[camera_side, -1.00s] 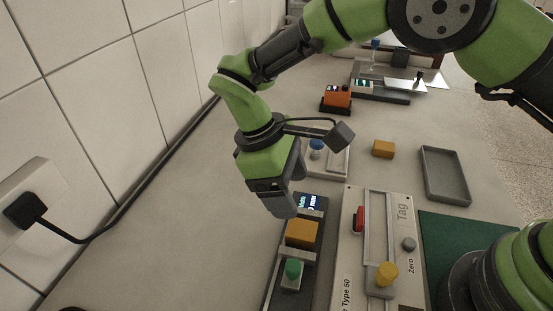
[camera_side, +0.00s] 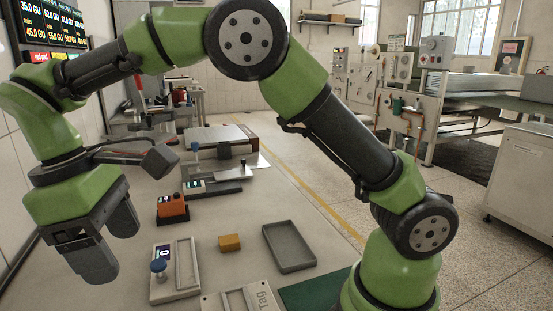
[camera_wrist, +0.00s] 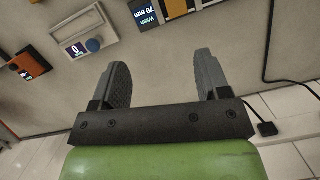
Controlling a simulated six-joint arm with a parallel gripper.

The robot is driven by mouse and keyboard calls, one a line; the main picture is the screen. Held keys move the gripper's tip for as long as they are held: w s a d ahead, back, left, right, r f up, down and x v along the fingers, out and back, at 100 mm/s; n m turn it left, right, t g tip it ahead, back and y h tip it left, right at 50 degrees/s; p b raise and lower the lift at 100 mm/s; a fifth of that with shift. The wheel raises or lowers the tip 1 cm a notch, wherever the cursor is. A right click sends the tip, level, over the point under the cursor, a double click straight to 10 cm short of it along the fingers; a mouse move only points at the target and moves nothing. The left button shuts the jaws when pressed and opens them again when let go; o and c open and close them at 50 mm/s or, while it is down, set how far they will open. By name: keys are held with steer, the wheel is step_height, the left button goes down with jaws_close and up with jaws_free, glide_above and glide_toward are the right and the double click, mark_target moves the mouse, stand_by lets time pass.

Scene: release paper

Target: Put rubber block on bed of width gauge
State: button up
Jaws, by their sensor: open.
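A tan-orange block (camera_side: 229,242) lies on the bench, left of a grey tray; I cannot tell if it is the rubber block. The width gauge shows only in part, at the top edge of the wrist view, as a dark display (camera_wrist: 150,12) reading width 70 mm. My gripper (camera_side: 112,256) hangs at the left of the side view, open and empty, above the bench near the wall. In the wrist view its two fingers (camera_wrist: 162,64) stand wide apart with bare bench between them.
A green mat (camera_side: 316,293) lies at the front. A black cable (camera_wrist: 267,60) runs along the bench.

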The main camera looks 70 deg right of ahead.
steer(key=s+d+r+m+t+y, duration=0.2)
steer(key=s+d+r, duration=0.1)
steer(key=d+r, duration=0.25)
steer(key=s+d+r+m+t, duration=0.1)
steer(key=s+d+m+t, duration=0.2)
steer(key=s, duration=0.3)
steer(key=s+d+r+m+t+y, duration=0.1)
steer(key=s+d+m+t, duration=0.3)
steer(key=s, duration=0.3)
steer(key=shift+s+d+r+m, duration=0.2)
steer(key=shift+d+r+m, duration=0.3)
steer(key=shift+m, duration=0.4)
